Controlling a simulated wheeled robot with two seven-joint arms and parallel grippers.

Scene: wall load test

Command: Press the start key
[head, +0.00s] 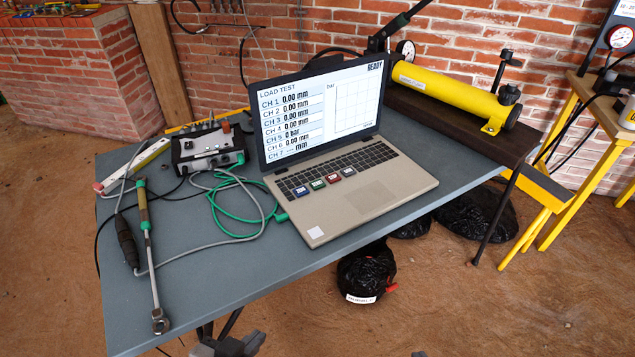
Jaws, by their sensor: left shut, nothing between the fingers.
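A laptop (372,192) stands open on the grey table (240,285). Its screen (312,112) reads LOAD TEST and READY, with channel values at zero and an empty graph in bar. My left gripper (230,346) is shut and empty, low at the bottom edge, beyond the table's front edge and apart from the laptop. My right gripper does not show clearly.
A measuring box (208,150) with grey and green cables stands left of the laptop. A torque wrench (150,262) lies at the table's left. A yellow hydraulic pump (455,92) rests behind at right. A black bag (366,272) sits below the table's front edge.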

